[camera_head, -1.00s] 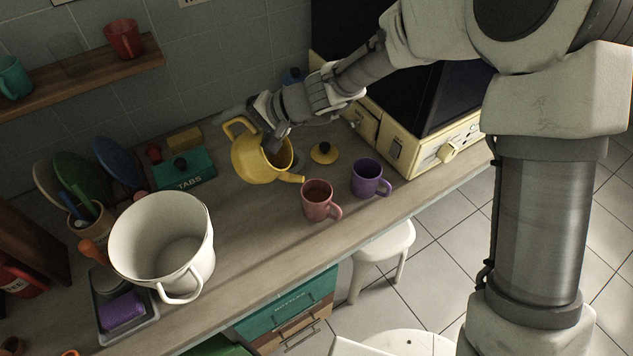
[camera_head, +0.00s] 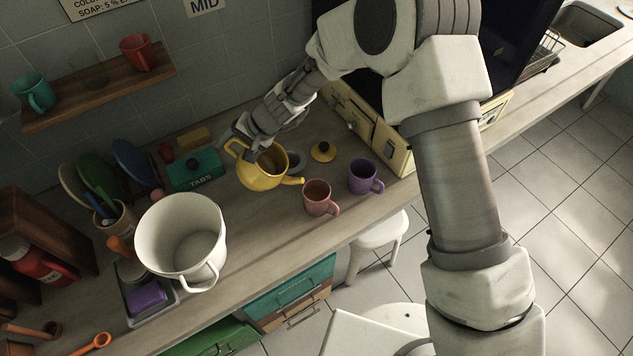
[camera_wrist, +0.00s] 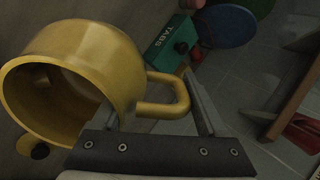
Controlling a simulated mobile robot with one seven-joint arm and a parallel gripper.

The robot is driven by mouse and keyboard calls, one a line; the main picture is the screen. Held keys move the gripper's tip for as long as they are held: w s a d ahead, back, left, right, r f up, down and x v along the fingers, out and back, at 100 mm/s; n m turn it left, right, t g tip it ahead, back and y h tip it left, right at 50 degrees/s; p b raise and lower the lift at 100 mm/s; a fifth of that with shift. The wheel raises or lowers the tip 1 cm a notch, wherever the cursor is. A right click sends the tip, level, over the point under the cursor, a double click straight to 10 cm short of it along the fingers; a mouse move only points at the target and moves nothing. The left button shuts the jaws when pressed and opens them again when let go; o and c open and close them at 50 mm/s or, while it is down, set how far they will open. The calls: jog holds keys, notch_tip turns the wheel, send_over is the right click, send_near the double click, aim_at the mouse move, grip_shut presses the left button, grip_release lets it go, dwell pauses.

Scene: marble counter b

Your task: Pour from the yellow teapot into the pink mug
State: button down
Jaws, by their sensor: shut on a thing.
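The yellow teapot (camera_head: 262,172) is lidless, and its spout points right toward the pink mug. My gripper (camera_head: 238,142) is at the teapot's handle. In the wrist view the teapot (camera_wrist: 95,65) fills the left side, and its handle (camera_wrist: 168,108) runs between the jaws of my gripper (camera_wrist: 170,100), which is shut on it. The pink mug (camera_head: 319,198) stands upright on the counter, with a brownish content inside. The spout tip is just left of the mug and apart from it. Whether the teapot touches the counter is hard to tell.
A purple mug (camera_head: 365,177) stands right of the pink mug. The yellow lid (camera_head: 323,152) lies behind them. A white pot (camera_head: 180,238) stands to the left, and a teal TABS box (camera_head: 193,169) is behind the teapot. The counter's front edge is close to the mugs.

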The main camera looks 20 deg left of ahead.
jog(key=shift+s+a+f+h+p, duration=0.15)
jog(key=shift+a+f+h+p, duration=0.9)
jog(key=shift+p, duration=2.65)
jog(key=shift+b+x, duration=0.35)
jog(key=shift+x, duration=0.45)
jog(key=f, duration=0.1)
jog(key=a+f+h+b, duration=0.1)
jog(key=f, duration=0.1)
jog(key=a+f+h, duration=0.1)
jog(key=f, duration=0.1)
jog(key=shift+a+f, duration=0.1)
jog(key=shift+a, duration=0.05)
jog(key=f+b, duration=0.1)
jog(key=h+b, duration=0.1)
jog(key=b, duration=0.1)
jog(key=shift+a+f, duration=0.4)
jog(key=h+b, duration=0.1)
jog(key=a+r+h+b, duration=0.1)
jog(key=b, duration=0.1)
jog(key=shift+r+t, duration=0.2)
jog(key=shift+t, duration=0.1)
jog(key=shift+r+b, duration=0.2)
jog(key=shift+b, duration=0.25)
jog(key=shift+r+h, duration=0.1)
jog(key=shift+h, duration=0.15)
